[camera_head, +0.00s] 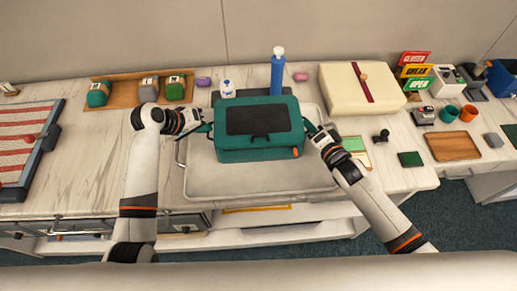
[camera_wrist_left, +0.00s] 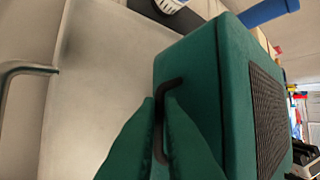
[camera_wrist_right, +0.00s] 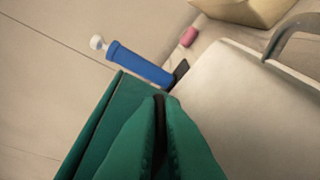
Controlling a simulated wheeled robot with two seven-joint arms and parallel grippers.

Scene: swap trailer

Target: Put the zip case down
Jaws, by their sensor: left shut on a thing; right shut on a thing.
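The zip case (camera_head: 258,146) is a green box with a dark textured panel on its lid. It is over the grey metal tray (camera_head: 255,184) on the counter; I cannot tell whether its bottom touches the tray. My left gripper (camera_head: 208,128) is shut on the dark handle at the case's left side, and the left wrist view shows the handle (camera_wrist_left: 163,125) between the green fingers. My right gripper (camera_head: 312,131) is shut at the case's right side. In the right wrist view the case (camera_wrist_right: 100,125) is partly hidden behind the green fingers.
A blue bottle (camera_head: 277,72) and a small white bottle (camera_head: 228,89) stand behind the case. A cream box with a red band (camera_head: 345,90) is at right rear. A dark stamp (camera_head: 381,136) and green cards lie right of the tray. Bare counter shows left of the tray.

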